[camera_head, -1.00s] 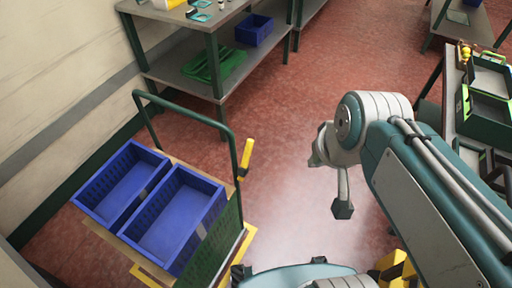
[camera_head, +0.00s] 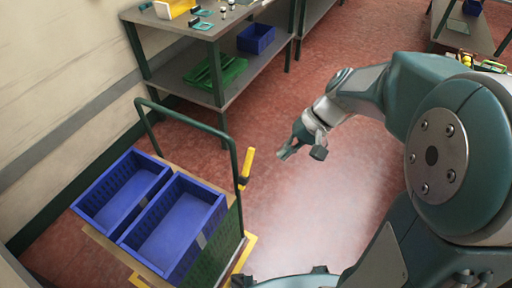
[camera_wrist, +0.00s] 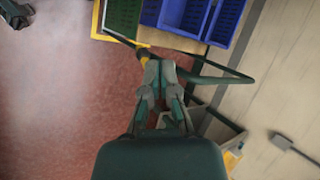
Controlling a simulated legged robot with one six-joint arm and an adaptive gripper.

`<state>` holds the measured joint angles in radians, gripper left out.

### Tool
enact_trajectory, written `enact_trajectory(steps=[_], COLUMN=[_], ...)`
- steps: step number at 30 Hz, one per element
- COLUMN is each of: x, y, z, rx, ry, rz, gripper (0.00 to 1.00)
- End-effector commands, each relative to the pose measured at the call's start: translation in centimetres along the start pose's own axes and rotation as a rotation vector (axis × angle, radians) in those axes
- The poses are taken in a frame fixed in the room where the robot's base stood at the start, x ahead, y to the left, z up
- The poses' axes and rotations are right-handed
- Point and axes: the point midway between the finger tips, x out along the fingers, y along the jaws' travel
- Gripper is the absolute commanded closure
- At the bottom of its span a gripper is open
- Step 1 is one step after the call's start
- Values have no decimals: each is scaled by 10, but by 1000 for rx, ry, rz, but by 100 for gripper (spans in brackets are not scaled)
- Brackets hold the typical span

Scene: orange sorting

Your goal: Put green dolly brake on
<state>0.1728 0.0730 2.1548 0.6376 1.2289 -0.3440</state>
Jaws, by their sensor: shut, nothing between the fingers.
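The dolly with a dark green frame (camera_head: 191,117) stands at the lower left in the head view. It carries two blue crates. A yellow brake handle (camera_head: 246,167) sits at the right upright of the frame. In the wrist view the yellow handle (camera_wrist: 143,54) shows just past the fingertips, and the green frame (camera_wrist: 215,79) runs behind them. My gripper (camera_head: 283,156) is to the right of the handle in the head view, apart from it. In the wrist view my gripper (camera_wrist: 160,66) has its fingers together and empty.
One blue crate (camera_head: 78,207) and a second blue crate (camera_head: 122,241) sit on the dolly. A shelf table (camera_head: 190,88) stands behind, with a green crate (camera_head: 219,76) and a blue bin (camera_head: 256,38). Red floor (camera_head: 285,215) is clear right of the dolly.

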Motion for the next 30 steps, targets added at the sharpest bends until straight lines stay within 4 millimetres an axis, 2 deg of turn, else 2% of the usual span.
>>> enact_trajectory(steps=[8,17,30], x=[25,52,96], y=[9,29,81], z=[-44,-91,-156], rx=[80,158,272], ry=[-92,-139,-110], rz=[-208,-444,-798], gripper=[100,100,100])
